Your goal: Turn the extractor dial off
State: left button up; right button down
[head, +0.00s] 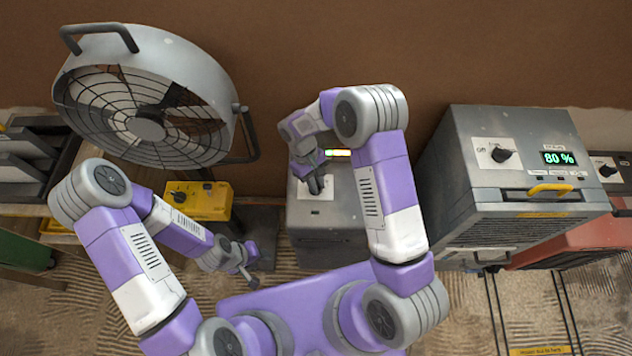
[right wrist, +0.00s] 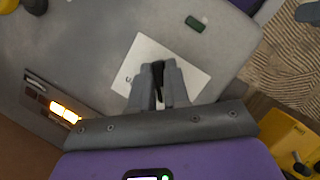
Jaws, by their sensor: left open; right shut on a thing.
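The extractor is a grey metal box (head: 332,230) in the middle of the head view. On its top is a white plate (head: 303,193), also seen in the right wrist view (right wrist: 190,78). The black dial (right wrist: 158,73) shows between the fingers of my right gripper (right wrist: 157,82), which is shut on it. In the head view my right gripper (head: 316,186) covers the dial, so its pointer setting cannot be read. A lit amber indicator (right wrist: 65,112) glows on the box top. My left gripper (head: 247,270) is open and empty, left of the box and low.
A large drum fan (head: 150,128) stands at the back left. A yellow box with a dial (head: 205,203) sits below it. A grey dehumidifier-like unit (head: 470,185) with an 80 % display stands at right, with a red unit (head: 570,240) beyond. The brown wall is behind.

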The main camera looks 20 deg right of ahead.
jog(key=shift+n, duration=0.5)
jog(key=c, duration=1.1)
grip_release()
jog(key=p+v, duration=0.1)
jog(key=v, duration=0.6)
jog(key=shift+r, duration=0.35)
jog(key=shift+a, duration=0.1)
